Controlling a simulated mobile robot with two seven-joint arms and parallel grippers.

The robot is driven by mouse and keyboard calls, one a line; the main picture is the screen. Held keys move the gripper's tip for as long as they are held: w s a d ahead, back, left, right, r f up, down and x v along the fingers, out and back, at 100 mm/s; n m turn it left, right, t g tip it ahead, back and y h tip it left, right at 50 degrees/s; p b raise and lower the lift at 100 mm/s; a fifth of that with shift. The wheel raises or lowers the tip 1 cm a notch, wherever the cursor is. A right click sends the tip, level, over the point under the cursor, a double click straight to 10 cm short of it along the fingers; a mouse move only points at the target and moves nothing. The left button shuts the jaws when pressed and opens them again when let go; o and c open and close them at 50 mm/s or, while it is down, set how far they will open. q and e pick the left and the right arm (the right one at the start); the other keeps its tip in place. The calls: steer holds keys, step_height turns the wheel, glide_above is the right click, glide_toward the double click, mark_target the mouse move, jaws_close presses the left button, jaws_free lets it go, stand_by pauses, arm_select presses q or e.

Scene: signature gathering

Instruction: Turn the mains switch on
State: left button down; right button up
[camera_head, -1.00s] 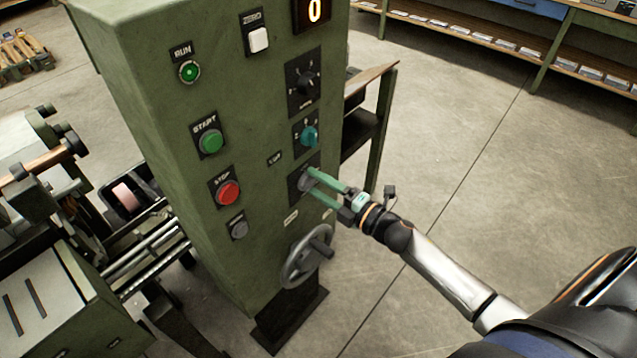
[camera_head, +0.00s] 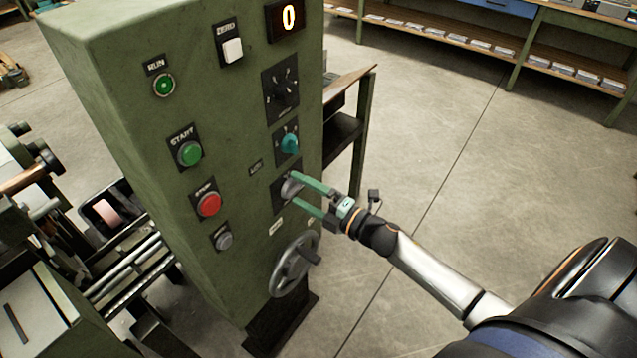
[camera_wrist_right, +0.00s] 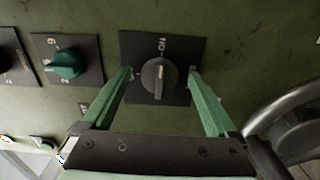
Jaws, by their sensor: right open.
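The mains switch (camera_head: 290,187) is a grey rotary knob on a black plate, low on the right side of the green cabinet's front. In the right wrist view the grey knob (camera_wrist_right: 158,78) sits on its black plate with small markings around it. My right gripper (camera_head: 306,194) is open, its two green fingers reaching to the plate on either side of the knob. In the right wrist view the fingers (camera_wrist_right: 160,82) stand apart with a gap between each and the knob. Whether the tips touch the plate I cannot tell. My left gripper is not in view.
A teal knob (camera_head: 289,143) and a black dial (camera_head: 284,91) sit above the switch. The green START button (camera_head: 190,153) and red STOP button (camera_head: 208,204) are to its left. A grey handwheel (camera_head: 295,264) sticks out just below. Open floor lies to the right.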

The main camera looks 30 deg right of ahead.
steer(key=b+v, duration=0.1)
steer(key=v, duration=1.1)
steer(key=s+a+f+m+g+h+p, duration=0.1)
steer(key=s+a+f+m+g+h, duration=0.1)
steer(key=s+a+f+m, duration=0.4)
steer(key=s+a+f+m+g+h+p, duration=0.1)
steer(key=s+a+f+m+g, duration=0.4)
steer(key=m, duration=0.9)
step_height(320, 180, down, 4)
steer(key=shift+s+a+f+g+h, duration=0.15)
steer(key=shift+s+a+g+h, duration=0.2)
steer(key=shift+a+h, duration=0.65)
steer(key=shift+a, duration=0.1)
